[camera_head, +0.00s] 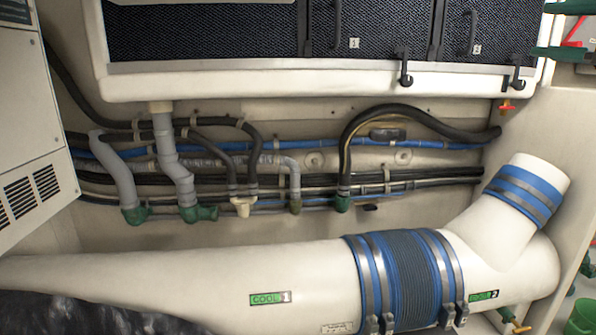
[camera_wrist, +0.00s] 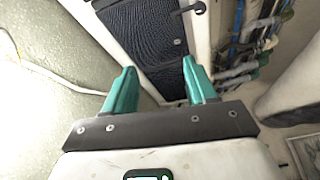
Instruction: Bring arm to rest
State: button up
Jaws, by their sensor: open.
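My gripper (camera_wrist: 160,88) shows in the wrist view with two green fingers held wide apart. It is open, and nothing is between the fingers. Past the fingertips are a dark mesh panel (camera_wrist: 145,32) in a white frame and a pale wall.
A large white duct (camera_head: 200,275) with a blue ribbed sleeve (camera_head: 405,275) crosses the lower head view. Hoses and grey pipes (camera_head: 165,150) run along the wall above it. Dark mesh panels (camera_head: 210,30) with latches are at the top. A louvred white box (camera_head: 30,130) stands at left.

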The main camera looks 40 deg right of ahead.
jog(key=w+a+f+m+g+y, duration=0.15)
jog(key=w+f+m, duration=0.25)
jog(key=w+f, duration=0.5)
jog(key=w+a+f+m, duration=0.25)
jog(key=w+f, duration=0.25)
jog(key=f, duration=0.7)
jog(key=w+a+f+m+g+y, duration=0.1)
jog(key=w+a+f+m+g, duration=0.15)
jog(key=a+f, duration=0.75)
jog(key=w+a+f+m+g+y, duration=0.1)
jog(key=w+a+f+m+g, duration=0.3)
jog(key=f, duration=1)
jog(key=s+a+f+m+g, duration=0.1)
jog(key=s+a+f+g, duration=0.2)
jog(key=s+a+f, duration=0.6)
jog(key=s+a+f+g, duration=0.2)
jog(key=s+a+f, duration=0.6)
jog(key=f, duration=0.4)
jog(key=s+f+g+b, duration=0.4)
jog(key=s+f+b, duration=0.3)
jog(key=f, duration=0.6)
jog(key=s, duration=0.2)
jog(key=shift+s+d+m+h, duration=0.35)
jog(key=shift+s+d+m, duration=0.05)
jog(key=shift+f, duration=0.1)
